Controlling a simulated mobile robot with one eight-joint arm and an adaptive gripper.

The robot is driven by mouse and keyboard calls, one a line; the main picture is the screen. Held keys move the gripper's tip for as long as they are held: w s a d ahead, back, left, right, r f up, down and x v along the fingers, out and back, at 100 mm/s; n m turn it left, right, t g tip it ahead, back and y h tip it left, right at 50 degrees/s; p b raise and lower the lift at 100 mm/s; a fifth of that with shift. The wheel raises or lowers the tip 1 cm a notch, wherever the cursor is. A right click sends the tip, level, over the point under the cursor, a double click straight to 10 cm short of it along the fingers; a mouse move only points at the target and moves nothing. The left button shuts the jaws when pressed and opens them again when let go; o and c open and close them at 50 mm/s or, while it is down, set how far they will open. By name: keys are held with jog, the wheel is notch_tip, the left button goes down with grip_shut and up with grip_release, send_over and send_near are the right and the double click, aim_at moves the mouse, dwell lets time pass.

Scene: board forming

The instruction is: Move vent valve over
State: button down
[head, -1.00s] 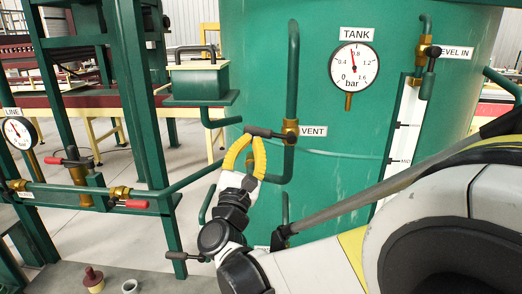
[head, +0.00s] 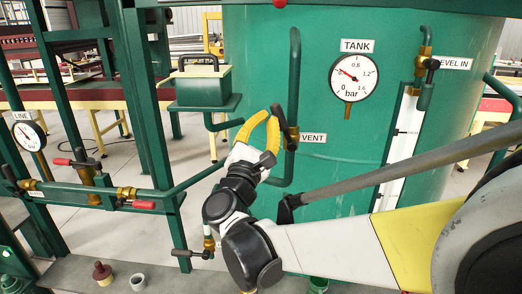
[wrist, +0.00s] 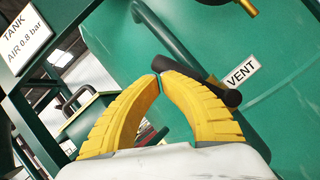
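The vent valve (head: 293,133) has a brass body on the green vertical pipe, beside the VENT label (head: 313,138). Its dark lever (head: 279,119) slants up and to the left from the body. My gripper (head: 270,114) has yellow fingers whose tips come together at the lever's left side. In the wrist view the fingertips (wrist: 158,74) nearly meet, and the dark lever (wrist: 232,98) runs behind the right finger. The right finger hides part of the lever. I see nothing clearly held between the tips.
The tank (head: 345,190) stands close behind the valve. Its gauge (head: 356,78) points below 0.8 bar. A green pipe frame with red-handled valves (head: 141,205) stands at the left. A grey bench (head: 170,278) with small fittings lies in front.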

aim_at(280, 111)
jog(key=shift+d+r+p, duration=0.25)
jog(key=shift+d+r, duration=0.2)
jog(key=shift+d, duration=0.35)
jog(key=shift+d+r+p, duration=0.2)
jog(key=shift+d+r, duration=0.2)
jog(key=shift+d, duration=0.4)
jog(key=shift+a, duration=0.1)
